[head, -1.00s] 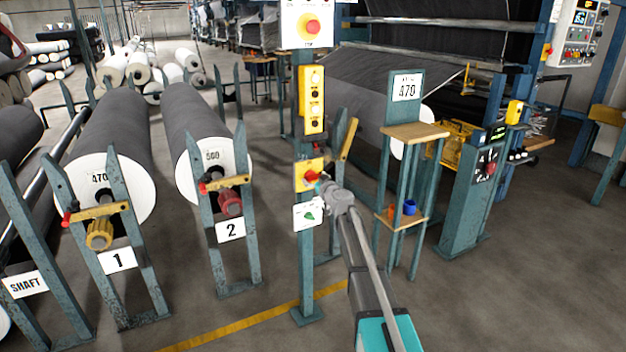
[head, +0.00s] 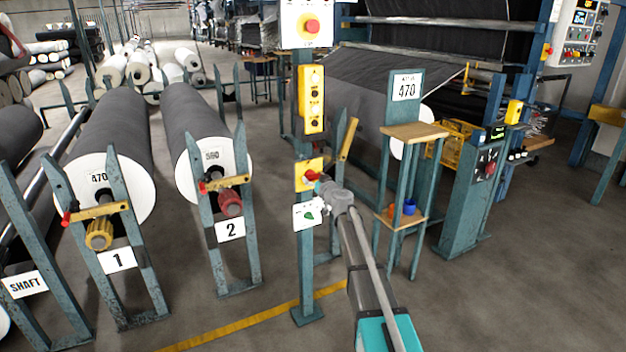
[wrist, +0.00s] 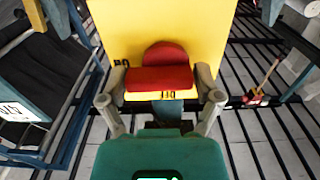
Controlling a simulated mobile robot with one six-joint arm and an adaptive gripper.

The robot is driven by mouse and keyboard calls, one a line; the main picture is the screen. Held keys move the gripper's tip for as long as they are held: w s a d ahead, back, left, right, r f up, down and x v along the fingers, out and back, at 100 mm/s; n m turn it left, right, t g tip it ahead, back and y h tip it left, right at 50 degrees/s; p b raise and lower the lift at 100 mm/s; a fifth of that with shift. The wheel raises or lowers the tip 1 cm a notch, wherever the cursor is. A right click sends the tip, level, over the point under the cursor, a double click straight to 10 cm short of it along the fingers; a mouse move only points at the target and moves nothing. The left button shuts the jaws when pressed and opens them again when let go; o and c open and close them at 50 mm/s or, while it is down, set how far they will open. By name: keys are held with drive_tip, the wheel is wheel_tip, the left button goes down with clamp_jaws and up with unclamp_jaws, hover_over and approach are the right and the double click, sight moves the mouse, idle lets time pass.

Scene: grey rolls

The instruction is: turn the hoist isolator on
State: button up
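The hoist isolator (head: 304,187) is a yellow plate with a red handle, on the blue-green post in the middle of the head view. In the wrist view its yellow plate (wrist: 165,28) fills the upper middle. The red handle (wrist: 160,79) lies across the picture, with small dark marks beside and below it. My gripper (wrist: 161,80) is at the handle, one finger by each end. The fingers are wide apart and very close to the handle; whether they press on it I cannot tell. In the head view my gripper (head: 322,183) partly hides the handle.
A white card with a green mark (head: 308,215) hangs just below the isolator. A yellow button box (head: 312,99) and a red stop button (head: 312,26) are above it on the post. A stand with a wooden shelf (head: 414,132) is close to the right.

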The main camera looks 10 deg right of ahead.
drive_tip(key=shift+o, duration=0.6)
drive_tip(key=shift+s, duration=0.15)
drive_tip(key=v, duration=1.1)
drive_tip(key=shift+s, duration=0.35)
drive_tip(key=shift+d, duration=0.1)
